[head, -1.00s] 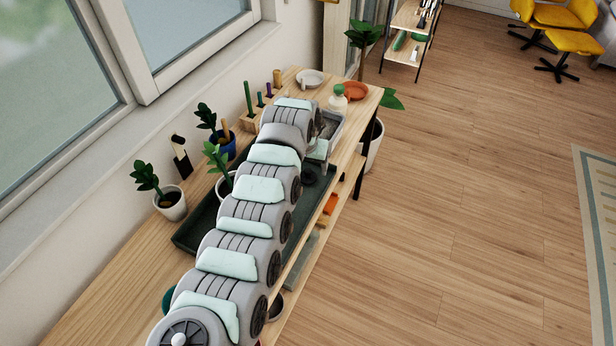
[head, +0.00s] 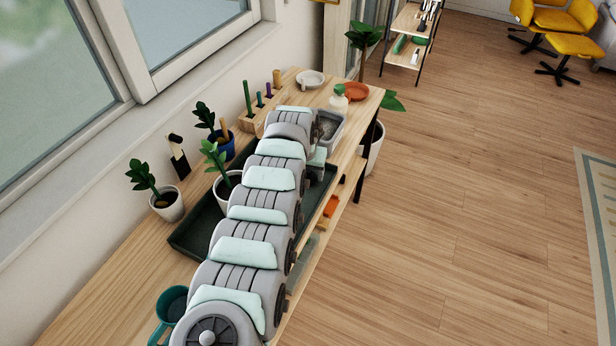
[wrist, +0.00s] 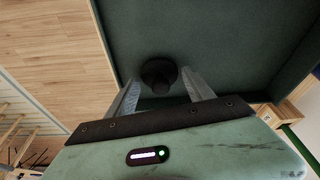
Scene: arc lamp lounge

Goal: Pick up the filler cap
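The black round filler cap (wrist: 158,72) lies on the dark green tray (wrist: 225,25) in the wrist view. My gripper (wrist: 161,80) is open, with one finger on each side of the cap. I cannot tell whether the fingers touch it. In the head view my arm covers much of the tray (head: 190,240), and the cap is hidden behind the arm.
Potted plants (head: 167,206) stand along the window side of the wooden table (head: 100,290).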

